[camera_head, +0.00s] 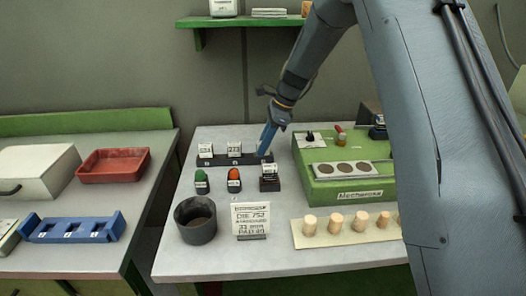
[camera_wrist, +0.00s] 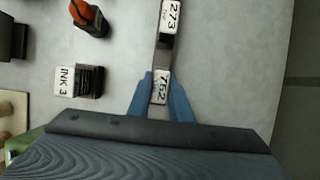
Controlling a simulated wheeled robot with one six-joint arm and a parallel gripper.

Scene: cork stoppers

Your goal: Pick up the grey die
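In the head view a dark rack (camera_head: 222,160) stands at the back of the grey table. Two dies with white labels, the left one (camera_head: 206,151) and the middle one (camera_head: 234,149), sit in it. My gripper (camera_head: 267,138) points down at the rack's right end and hides what is there. In the wrist view a die labelled 752 (camera_wrist: 161,87) lies between my two blue fingers (camera_wrist: 160,80), close to both. I cannot tell whether they press on it. The die labelled 273 (camera_wrist: 171,14) is beyond it. The dies' body colours are hard to make out.
An ink pad labelled INK 3 (camera_wrist: 90,82), also in the head view (camera_head: 269,180), stands in front of the rack. Orange (camera_head: 234,181) and green (camera_head: 202,182) topped items stand near it. A green machine (camera_head: 345,180) is close on the right. A sign (camera_head: 251,219) reads DIE 752.

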